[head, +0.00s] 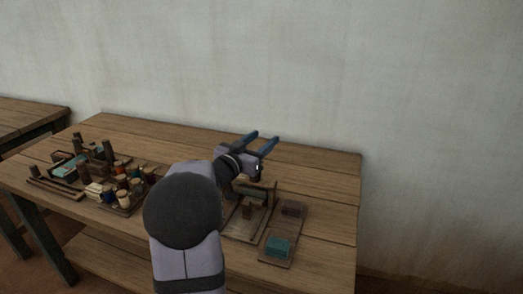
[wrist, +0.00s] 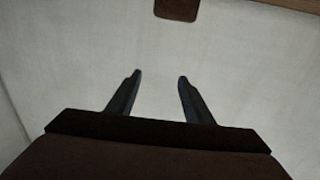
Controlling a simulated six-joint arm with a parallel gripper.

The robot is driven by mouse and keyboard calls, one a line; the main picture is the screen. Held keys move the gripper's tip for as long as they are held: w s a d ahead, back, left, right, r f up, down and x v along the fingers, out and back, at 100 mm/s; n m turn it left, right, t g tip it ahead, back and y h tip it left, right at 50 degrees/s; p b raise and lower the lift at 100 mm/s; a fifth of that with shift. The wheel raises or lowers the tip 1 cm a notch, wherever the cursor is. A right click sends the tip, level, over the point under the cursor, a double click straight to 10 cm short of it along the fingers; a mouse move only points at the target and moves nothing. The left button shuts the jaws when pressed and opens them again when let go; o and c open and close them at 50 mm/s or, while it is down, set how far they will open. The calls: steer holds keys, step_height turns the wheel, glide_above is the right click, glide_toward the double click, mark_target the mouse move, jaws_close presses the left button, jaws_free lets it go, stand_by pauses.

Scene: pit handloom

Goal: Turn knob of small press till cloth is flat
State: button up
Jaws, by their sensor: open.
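The small press (head: 245,220) is a wooden frame on a flat base, right of centre on the table. Its upper part is partly hidden behind my arm, and I cannot make out its knob clearly. A folded teal cloth (head: 278,246) lies on a narrow wooden board (head: 283,228) right of the press. I cannot tell whether cloth is inside the press. My gripper (head: 265,138) is raised above and behind the press, its two blue fingers apart and empty. The wrist view shows the same open fingers (wrist: 158,77) against the pale wall, touching nothing.
Several thread spools (head: 122,188) and a small loom model (head: 72,165) fill the table's left part. A dark brown block (wrist: 176,9) and a wooden edge (wrist: 290,5) show at the top of the wrist view. The table's (head: 325,185) right end is clear.

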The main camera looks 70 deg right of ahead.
mark_target(263, 185)
steer(key=shift+r, duration=0.3)
steer(key=s+d+r+n+t+h+p, duration=0.25)
steer(key=d+r+n+t+h, duration=0.2)
steer(key=n+t, duration=0.3)
steer(key=a+f+n+t+y+p, duration=0.1)
steer(key=a+f+n+t+y, duration=0.1)
steer(key=a+f+t+y, duration=0.1)
steer(key=a+f+n+t+y+p, duration=0.1)
steer(key=a+f+n+t+y, duration=0.1)
steer(key=f+t+y, duration=0.3)
steer(key=a+f+n+t+y+p, duration=0.1)
steer(key=a+f+n+t+y, duration=0.2)
steer(key=a+f+t+y, duration=0.1)
steer(key=shift+w+a+f+y+p, duration=0.25)
steer(key=shift+a+f+y+p, duration=0.15)
steer(key=shift+f, duration=0.15)
steer(key=shift+s+f, duration=0.15)
steer(key=shift+f, duration=0.1)
steer(key=shift+p+x, duration=0.8)
steer(key=shift+x, duration=2.9)
